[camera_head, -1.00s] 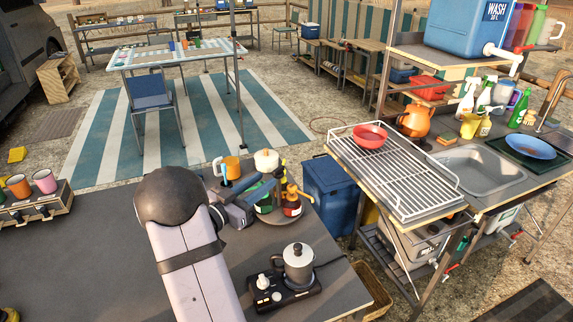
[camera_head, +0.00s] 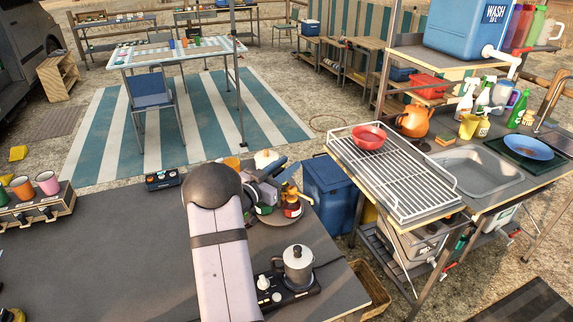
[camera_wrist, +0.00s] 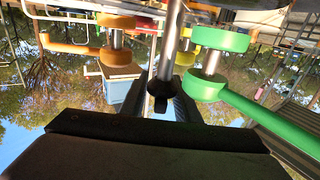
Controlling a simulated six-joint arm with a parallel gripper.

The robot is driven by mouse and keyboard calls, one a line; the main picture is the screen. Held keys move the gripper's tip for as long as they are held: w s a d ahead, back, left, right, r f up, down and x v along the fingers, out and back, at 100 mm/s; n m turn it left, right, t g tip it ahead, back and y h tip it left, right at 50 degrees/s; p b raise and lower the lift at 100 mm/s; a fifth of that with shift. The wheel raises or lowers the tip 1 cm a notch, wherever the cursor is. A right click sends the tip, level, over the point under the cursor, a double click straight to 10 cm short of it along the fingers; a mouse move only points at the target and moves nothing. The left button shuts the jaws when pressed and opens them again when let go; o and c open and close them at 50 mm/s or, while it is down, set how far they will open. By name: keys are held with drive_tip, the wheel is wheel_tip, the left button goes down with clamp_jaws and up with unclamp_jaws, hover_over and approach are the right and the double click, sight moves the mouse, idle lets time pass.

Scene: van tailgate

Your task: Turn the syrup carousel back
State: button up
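The syrup carousel (camera_head: 275,221) is a round tray with bottles at the right part of the dark counter, partly hidden by my arm. A red-and-amber bottle (camera_head: 292,207) and a dark bottle with a green label (camera_head: 265,208) stand on it. In the wrist view, which looks upside down, are a green pump head (camera_wrist: 219,40) with a long spout, an orange pump head (camera_wrist: 116,22) and a metal post (camera_wrist: 171,40) between them. My gripper (camera_wrist: 163,92) has its dark fingers apart near the post's dark end; contact is unclear. In the head view it is over the carousel, partly hidden.
A moka pot (camera_head: 298,262) stands on a small burner (camera_head: 288,293) in front of the carousel. A cream-lidded pot (camera_head: 265,158) is behind it. A small control box (camera_head: 162,180) sits at the counter's back edge. Coloured cups (camera_head: 47,182) stand at left.

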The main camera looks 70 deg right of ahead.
drive_tip(key=shift+d, duration=0.15)
clamp_jaws()
